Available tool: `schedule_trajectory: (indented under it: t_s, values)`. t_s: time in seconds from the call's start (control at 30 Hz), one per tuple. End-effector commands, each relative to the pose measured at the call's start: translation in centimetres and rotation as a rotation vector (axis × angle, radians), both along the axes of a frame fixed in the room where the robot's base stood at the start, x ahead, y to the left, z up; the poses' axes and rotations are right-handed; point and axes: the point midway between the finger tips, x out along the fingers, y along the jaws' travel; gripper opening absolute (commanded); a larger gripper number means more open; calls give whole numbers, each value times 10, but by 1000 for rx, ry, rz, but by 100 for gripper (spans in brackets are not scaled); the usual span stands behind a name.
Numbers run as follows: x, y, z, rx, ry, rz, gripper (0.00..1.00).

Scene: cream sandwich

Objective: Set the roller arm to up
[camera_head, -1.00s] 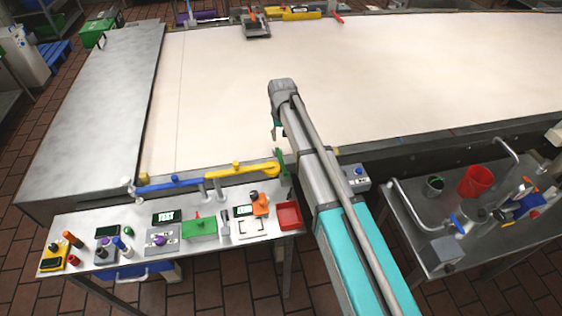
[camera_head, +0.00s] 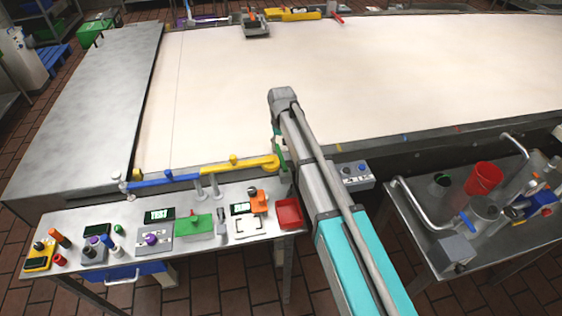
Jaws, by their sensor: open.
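A long blue and yellow bar, which looks like the roller arm (camera_head: 168,182), lies low and nearly level along the belt's front edge. Its yellow part (camera_head: 244,164) ends in a rounded tip at the right, and small knobs stand on top. Grey posts stand under its middle. My gripper (camera_head: 277,143) is at the far end of my arm, close to the yellow tip. It is open, though the fingers are small and partly hidden by the arm. I cannot tell whether it touches the bar. A green upright piece (camera_head: 283,160) stands right beside the tip.
A wide cream belt (camera_head: 350,75) lies behind the bar. A grey button box (camera_head: 357,175) and a cart with a red bucket (camera_head: 484,178) are at right.

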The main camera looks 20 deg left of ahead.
Motion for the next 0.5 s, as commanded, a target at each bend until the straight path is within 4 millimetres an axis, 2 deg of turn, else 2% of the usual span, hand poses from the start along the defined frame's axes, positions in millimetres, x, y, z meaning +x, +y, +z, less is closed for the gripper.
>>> schedule_trajectory:
  t_s: [0.03, 0.5]
  values:
    - [0, 0, -8, 0, 0, 0, 57]
    - [0, 0, -44, 0, 0, 1, 57]
